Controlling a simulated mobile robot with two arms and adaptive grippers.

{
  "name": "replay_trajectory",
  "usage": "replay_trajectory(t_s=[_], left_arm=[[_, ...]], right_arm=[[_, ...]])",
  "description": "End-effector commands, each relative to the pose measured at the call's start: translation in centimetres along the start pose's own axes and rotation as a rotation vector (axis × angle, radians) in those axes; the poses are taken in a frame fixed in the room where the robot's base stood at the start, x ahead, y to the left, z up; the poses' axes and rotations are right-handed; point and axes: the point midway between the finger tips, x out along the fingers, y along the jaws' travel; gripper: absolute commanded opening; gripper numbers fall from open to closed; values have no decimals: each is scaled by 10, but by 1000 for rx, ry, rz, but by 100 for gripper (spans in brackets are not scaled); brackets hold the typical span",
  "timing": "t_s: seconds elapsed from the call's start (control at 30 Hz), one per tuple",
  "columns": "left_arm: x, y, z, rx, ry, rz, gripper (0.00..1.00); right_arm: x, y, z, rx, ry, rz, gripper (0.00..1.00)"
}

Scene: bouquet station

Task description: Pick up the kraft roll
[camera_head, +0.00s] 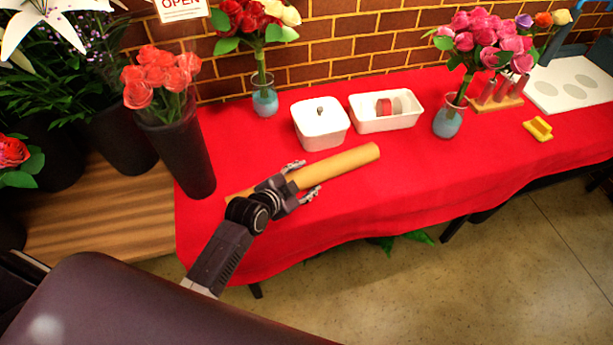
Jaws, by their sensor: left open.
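The kraft roll (345,164) is a long tan-brown tube lying slantwise on the red tablecloth, near the table's front left part. My left gripper (307,179) is over the roll's middle-left part, its fingers open, one on the far side and one on the near side of the roll. The gripper hides a stretch of the roll, and a short bit of its left end shows behind the wrist. I cannot tell whether the fingers touch it. My right gripper is not in view.
A white lidded box (320,125) and an open white tray (386,122) with ribbon spools stand behind the roll. A dark bucket of orange-red roses (180,150) stands at left. Two blue vases (265,102) (448,122) hold flowers. The cloth right of the roll is clear.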

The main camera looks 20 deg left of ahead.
Motion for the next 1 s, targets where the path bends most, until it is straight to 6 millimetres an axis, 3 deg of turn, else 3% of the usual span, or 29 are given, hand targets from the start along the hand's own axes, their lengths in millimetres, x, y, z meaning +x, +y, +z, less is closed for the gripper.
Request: replay_trajectory(t_s=[0.2,0.63,1.0], left_arm=[[0,0,0,-1,0,0,47],[0,0,0,0,-1,1,0],[-2,-4,-5,0,5,-4,0]], right_arm=[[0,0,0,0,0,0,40],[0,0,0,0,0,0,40],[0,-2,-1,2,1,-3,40]])
